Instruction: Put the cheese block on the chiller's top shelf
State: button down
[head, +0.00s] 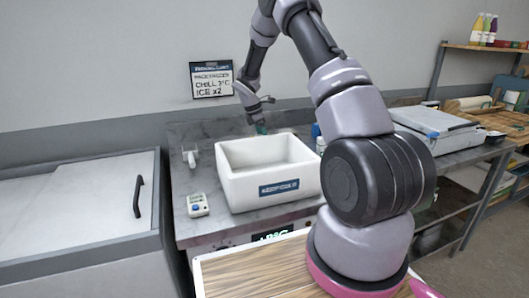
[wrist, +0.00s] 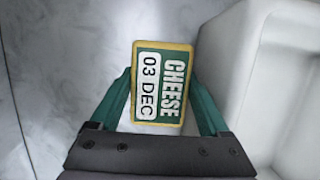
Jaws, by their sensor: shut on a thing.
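The cheese block (wrist: 160,82) shows in the wrist view as a green block with a yellow edge and a label reading CHEESE 03 DEC. My gripper (wrist: 161,100) has its two green fingers on either side of it and is shut on it. In the head view my gripper (head: 262,128) is at the back of the grey counter, just behind the white insulated box; the block cannot be made out there. A closed unit with a pale lid and dark handle (head: 138,196) stands at the left. I cannot tell which unit is the chiller, and no shelf inside one shows.
The open white box (head: 236,192) sits on the counter (head: 183,222), close to the block's right in the wrist view. A small handheld device (head: 197,205) lies left of the box. A wooden surface (head: 245,275) is in front. A wall sign (head: 211,80) hangs behind.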

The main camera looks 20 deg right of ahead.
jog(key=shift+f, duration=2.8)
jog(key=shift+f, duration=0.1)
grip_release()
